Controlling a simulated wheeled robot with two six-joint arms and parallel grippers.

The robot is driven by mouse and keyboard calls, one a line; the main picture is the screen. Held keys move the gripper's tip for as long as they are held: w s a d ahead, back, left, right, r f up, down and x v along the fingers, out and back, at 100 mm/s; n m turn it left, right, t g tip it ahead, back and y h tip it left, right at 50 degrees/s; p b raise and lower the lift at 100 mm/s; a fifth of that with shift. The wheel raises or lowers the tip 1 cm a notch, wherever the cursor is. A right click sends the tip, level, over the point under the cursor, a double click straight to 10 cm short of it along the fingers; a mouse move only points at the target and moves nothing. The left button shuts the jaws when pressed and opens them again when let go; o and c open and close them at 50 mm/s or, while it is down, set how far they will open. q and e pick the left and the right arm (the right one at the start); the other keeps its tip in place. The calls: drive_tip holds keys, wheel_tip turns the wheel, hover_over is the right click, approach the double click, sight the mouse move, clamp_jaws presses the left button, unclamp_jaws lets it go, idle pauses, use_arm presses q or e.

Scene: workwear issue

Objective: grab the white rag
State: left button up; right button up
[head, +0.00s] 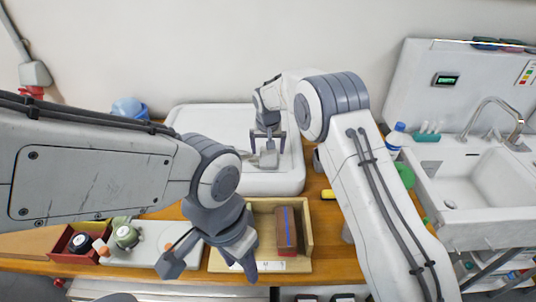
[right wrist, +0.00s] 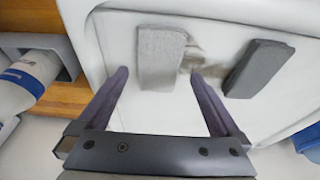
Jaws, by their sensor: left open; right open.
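In the right wrist view a light grey, folded-looking piece (right wrist: 162,52), possibly the white rag, lies in a white tray (right wrist: 112,35). A darker grey block (right wrist: 258,68) lies to its right, with a greyish smear between them. My right gripper (right wrist: 160,73) is open and empty, its fingertips on either side of the near end of the light piece; contact cannot be told. In the head view the right gripper (head: 267,146) is over the tray (head: 205,119), near a small greyish piece (head: 268,159). My left gripper (head: 208,266) is open and empty at the front.
A wooden box (head: 303,215) holding a brown block (head: 287,232) is beside my left gripper. A red box (head: 62,245) stands at the front left. A sink (head: 480,190) and a bottle (head: 396,135) are on the right.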

sight(268, 157)
drive_tip(key=shift+p+x, duration=0.3)
drive_tip(key=shift+x, duration=1.1)
drive_tip(key=c, duration=1.3)
drive_tip(key=shift+c, duration=0.2)
drive_tip(key=shift+r, duration=0.15)
